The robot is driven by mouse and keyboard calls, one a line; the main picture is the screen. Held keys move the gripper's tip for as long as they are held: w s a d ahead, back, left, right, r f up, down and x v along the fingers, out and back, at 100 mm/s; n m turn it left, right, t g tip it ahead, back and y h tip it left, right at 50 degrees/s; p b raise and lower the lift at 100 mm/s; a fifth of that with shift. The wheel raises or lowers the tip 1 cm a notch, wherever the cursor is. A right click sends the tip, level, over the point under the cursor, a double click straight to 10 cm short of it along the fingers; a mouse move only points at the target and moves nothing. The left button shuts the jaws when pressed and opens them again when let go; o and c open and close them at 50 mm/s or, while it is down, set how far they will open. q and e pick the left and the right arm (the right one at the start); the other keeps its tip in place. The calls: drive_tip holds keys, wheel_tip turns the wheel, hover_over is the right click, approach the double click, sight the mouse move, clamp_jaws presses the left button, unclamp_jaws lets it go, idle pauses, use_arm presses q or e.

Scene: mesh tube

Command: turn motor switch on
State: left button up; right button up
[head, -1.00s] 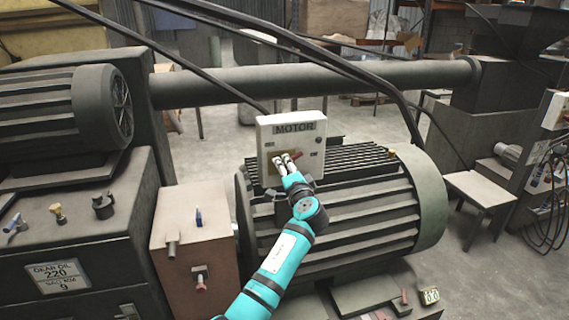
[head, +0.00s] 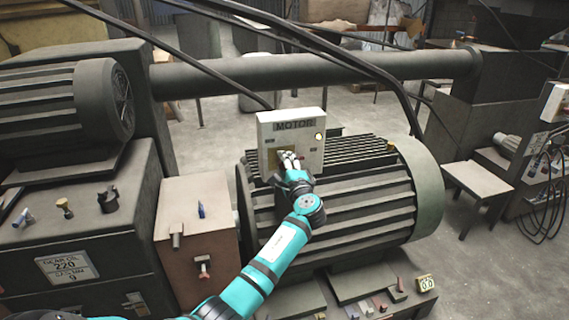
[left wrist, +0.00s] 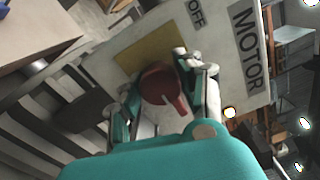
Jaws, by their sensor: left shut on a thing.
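The white motor switch box (head: 312,150), marked MOTOR, stands upright beside the ribbed top of the large motor (head: 350,200). Its round lamp (head: 319,136) glows pale yellow. My left gripper (head: 289,161) is at the lower front of the box and mostly hides the switch in the head view. In the left wrist view the red rotary switch (left wrist: 160,87) sits between my fingers, which are shut on it. Its handle points down and slightly right there, away from the OFF label (left wrist: 195,13). A yellow plate (left wrist: 145,52) lies behind it. My right gripper is out of view.
A thick horizontal pipe (head: 210,83) and black cables pass behind and above the box. A gear oil cabinet (head: 70,255) and a brown box (head: 193,215) with small fittings stand at left. A small stool (head: 478,180) stands right.

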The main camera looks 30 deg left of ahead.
use_arm(q)
drive_tip(key=shift+r, duration=0.1)
drive_tip(key=o, duration=1.2)
drive_tip(key=shift+w, duration=0.1)
drive_tip(key=v, duration=1.2)
